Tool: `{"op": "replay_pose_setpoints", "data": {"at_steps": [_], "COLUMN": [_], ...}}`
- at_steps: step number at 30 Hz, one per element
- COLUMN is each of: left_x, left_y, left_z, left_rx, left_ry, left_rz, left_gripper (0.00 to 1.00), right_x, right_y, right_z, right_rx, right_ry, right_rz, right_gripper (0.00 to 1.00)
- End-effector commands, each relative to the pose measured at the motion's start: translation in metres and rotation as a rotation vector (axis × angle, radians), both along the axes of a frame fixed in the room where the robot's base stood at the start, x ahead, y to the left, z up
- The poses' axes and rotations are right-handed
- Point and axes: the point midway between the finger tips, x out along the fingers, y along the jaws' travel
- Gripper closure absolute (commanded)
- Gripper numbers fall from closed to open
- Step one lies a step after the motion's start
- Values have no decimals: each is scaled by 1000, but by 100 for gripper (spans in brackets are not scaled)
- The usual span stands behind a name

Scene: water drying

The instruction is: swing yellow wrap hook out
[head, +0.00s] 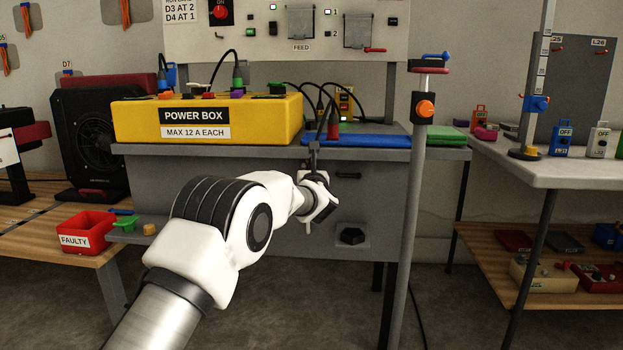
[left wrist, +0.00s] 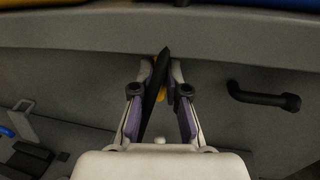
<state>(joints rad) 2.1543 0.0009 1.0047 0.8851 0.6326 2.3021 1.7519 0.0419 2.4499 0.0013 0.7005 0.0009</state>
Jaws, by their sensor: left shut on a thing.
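The yellow wrap hook (left wrist: 161,90) shows in the left wrist view only as a small yellow patch between my fingertips, against the grey bench front. My left gripper (left wrist: 161,80) is shut on it. A dark narrow strip (left wrist: 154,103) runs between the fingers and hides part of the hook; I cannot tell what it is. In the head view my left gripper (head: 318,184) is just below the bench edge, and the hook cannot be made out there. My right gripper is in neither view.
The grey bench (head: 359,155) carries a yellow power box (head: 250,118) and a blue mat (head: 380,140). A dark drawer handle (left wrist: 263,97) lies right of my gripper in the left wrist view. A grey post (head: 412,220) stands to the right.

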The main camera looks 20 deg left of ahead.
Motion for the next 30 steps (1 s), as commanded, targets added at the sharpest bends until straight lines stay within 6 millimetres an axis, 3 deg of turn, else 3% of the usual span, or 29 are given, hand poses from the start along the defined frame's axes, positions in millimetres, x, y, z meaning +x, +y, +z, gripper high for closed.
{"op": "replay_pose_setpoints", "data": {"at_steps": [20, 21, 23, 30], "left_x": [-1, -1, -1, -1], "left_y": [2, 2, 2, 2], "left_z": [-2, -2, -2, -1], "left_rx": [-71, -71, -71, -70], "left_ry": [-17, -17, -17, -18], "left_rz": [0, 0, 0, 0], "left_gripper": [100, 76, 61, 61], "right_x": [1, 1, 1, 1], "right_y": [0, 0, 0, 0], "right_z": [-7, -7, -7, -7], "right_rx": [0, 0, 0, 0], "right_ry": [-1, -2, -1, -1], "right_rz": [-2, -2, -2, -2], "right_gripper": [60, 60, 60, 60]}}
